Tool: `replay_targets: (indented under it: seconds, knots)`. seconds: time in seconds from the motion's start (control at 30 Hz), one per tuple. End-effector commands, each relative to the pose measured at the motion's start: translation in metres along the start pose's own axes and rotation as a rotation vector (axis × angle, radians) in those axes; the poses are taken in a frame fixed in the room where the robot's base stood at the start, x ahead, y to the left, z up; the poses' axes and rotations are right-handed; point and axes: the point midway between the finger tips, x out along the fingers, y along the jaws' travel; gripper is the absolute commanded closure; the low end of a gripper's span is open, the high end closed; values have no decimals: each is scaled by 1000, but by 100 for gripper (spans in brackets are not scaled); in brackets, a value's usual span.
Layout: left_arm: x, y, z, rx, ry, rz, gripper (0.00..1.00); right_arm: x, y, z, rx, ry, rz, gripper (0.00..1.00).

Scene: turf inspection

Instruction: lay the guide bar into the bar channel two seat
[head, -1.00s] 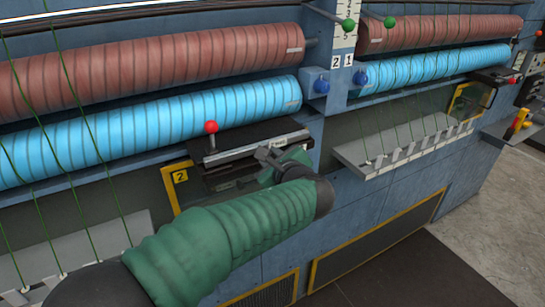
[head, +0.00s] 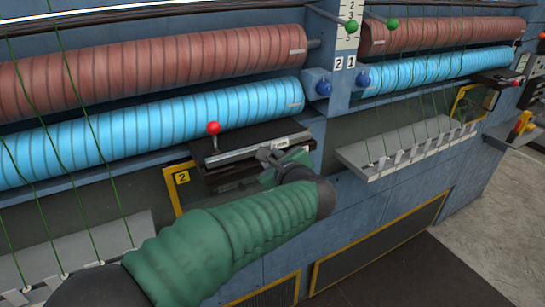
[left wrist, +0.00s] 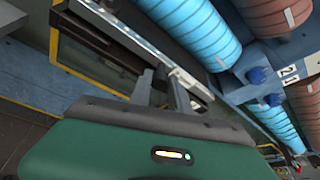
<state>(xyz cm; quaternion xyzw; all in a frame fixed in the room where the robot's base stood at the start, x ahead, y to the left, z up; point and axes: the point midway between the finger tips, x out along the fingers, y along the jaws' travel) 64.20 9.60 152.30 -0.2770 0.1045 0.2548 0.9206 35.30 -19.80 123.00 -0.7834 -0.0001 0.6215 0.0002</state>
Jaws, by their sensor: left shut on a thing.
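The guide bar, a thin light-grey metal bar (head: 235,155), lies along the front of a black housing (head: 240,138) with a red ball knob (head: 213,128). A yellow plate marked 2 (head: 182,177) is beside the opening below it. My left gripper (head: 268,153) is at the bar's right part, shut on it. In the left wrist view the bar (left wrist: 140,38) runs diagonally, and my gripper's fingertips (left wrist: 165,76) meet it near its lower end. I cannot tell whether the bar rests in the seat or is just above it. My right gripper is not in view.
Blue rollers (head: 150,130) and brown rollers (head: 160,65) run close above and behind the housing. Green cords (head: 88,130) hang in front of them. A slotted grey tray (head: 365,160) projects at the right. Dark matting (head: 390,270) covers the floor below.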

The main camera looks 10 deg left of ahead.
Motion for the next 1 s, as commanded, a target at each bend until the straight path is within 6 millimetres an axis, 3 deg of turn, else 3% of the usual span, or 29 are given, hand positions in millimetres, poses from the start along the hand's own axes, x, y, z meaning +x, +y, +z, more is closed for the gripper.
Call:
replay_targets:
  seconds: [1.0]
  knots:
    - [6, 9, -15, 0, -1, -1, 100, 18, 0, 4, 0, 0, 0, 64]
